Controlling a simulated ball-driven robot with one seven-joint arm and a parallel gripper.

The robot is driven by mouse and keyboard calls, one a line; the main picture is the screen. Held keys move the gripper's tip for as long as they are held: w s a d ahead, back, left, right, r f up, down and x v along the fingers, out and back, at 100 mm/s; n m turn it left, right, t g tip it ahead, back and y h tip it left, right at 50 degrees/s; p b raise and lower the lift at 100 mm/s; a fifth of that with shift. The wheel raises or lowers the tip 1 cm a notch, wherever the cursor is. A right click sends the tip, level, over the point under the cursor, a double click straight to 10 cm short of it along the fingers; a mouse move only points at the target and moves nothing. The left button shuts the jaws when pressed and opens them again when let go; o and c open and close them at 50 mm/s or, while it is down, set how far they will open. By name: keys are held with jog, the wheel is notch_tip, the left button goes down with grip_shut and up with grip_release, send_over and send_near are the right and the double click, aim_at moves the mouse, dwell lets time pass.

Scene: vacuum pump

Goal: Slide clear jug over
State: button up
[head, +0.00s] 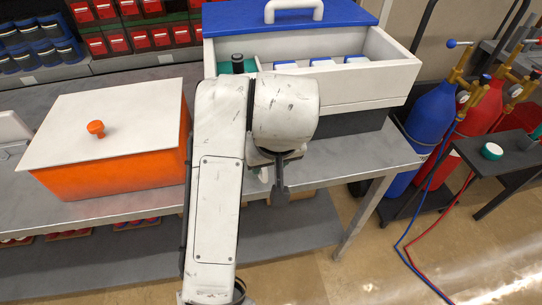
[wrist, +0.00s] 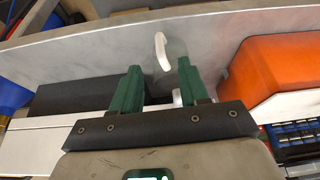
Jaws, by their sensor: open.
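My gripper (wrist: 158,72) is open, with its two green fingers apart, low over the grey table near its front edge. A small white curved piece, like a handle (wrist: 161,52), shows just past and between the fingertips in the wrist view; no finger touches it visibly. It may belong to the clear jug, but I cannot make out a clear body. In the head view my arm covers this spot, and only a dark part of my gripper (head: 279,188) shows below the wrist. I see no jug there.
An orange box with a white lid (head: 108,135) stands left of my arm. A white case with a blue lid (head: 365,75) stands behind on a dark block. Blue and red gas cylinders (head: 432,117) stand beyond the table's right end. Table right of my gripper is bare.

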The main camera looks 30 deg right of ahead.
aim_at(266, 171)
jog(key=x, duration=0.9)
jog(key=shift+c, duration=0.2)
grip_shut()
jog(key=shift+o, duration=0.2)
grip_release()
jog(key=shift+r, duration=0.1)
jog(key=v, duration=1)
jog(key=shift+s+r, duration=0.15)
jog(key=shift+r, duration=0.2)
